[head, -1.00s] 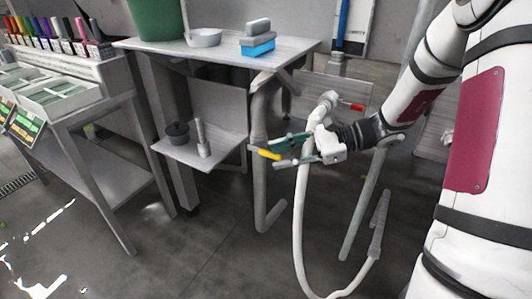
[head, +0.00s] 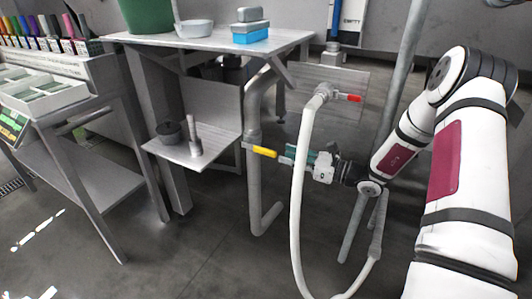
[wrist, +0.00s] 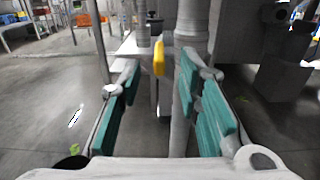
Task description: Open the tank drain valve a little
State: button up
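A yellow lever handle (head: 263,151) sticks out sideways from the vertical grey drain pipe (head: 253,185) below the work table. A second lever, red (head: 348,98), sits on the valve at the top of the white hose (head: 298,200). My gripper (head: 286,158) is close to the yellow handle's right end, partly behind the hose in the head view. In the wrist view the gripper (wrist: 158,80) is open, with green pads apart. The yellow handle (wrist: 159,60) shows between and beyond the fingertips, seen nearly end-on. The right finger overlaps the pipe (wrist: 190,50). I see no contact with the handle.
A low shelf (head: 215,143) holds a dark pot (head: 169,132). The hose hangs beside my gripper.

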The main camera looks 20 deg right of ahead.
aim_at(266, 149)
jog(key=b+x, duration=0.2)
jog(key=x, duration=0.6)
jog(key=shift+w+a, duration=0.15)
jog(key=shift+a, duration=0.05)
grip_shut()
